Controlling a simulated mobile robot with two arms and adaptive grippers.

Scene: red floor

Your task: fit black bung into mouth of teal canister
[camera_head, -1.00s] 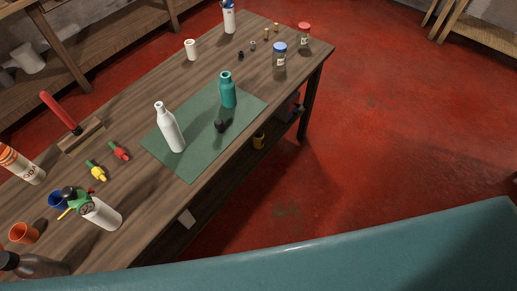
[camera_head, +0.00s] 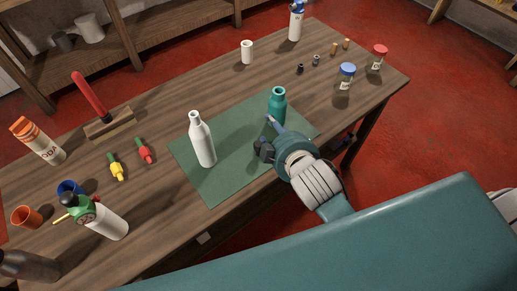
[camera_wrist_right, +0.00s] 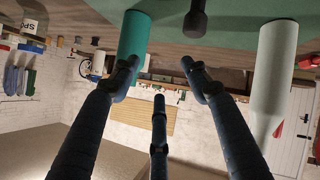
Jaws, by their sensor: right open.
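The teal canister (camera_head: 277,108) stands upright at the far edge of the green mat; it also shows in the right wrist view (camera_wrist_right: 132,38). The black bung (camera_head: 261,147) is on the mat nearer to me, partly crowded by my gripper in the head view. In the right wrist view the bung (camera_wrist_right: 196,20) shows at the top, between the canister and a white bottle. My right gripper (camera_head: 269,134) is open beside the bung and canister, its fingers (camera_wrist_right: 160,75) spread with nothing between them. I cannot tell whether a finger touches the bung. My left gripper is out of view.
The white bottle (camera_head: 201,142) stands on the green mat (camera_head: 215,185), left of the bung. Red and yellow plugs (camera_head: 145,151), cups and a spray bottle (camera_head: 103,218) are at the left. Jars (camera_head: 345,77) and small stoppers are at the far right. The mat's front is clear.

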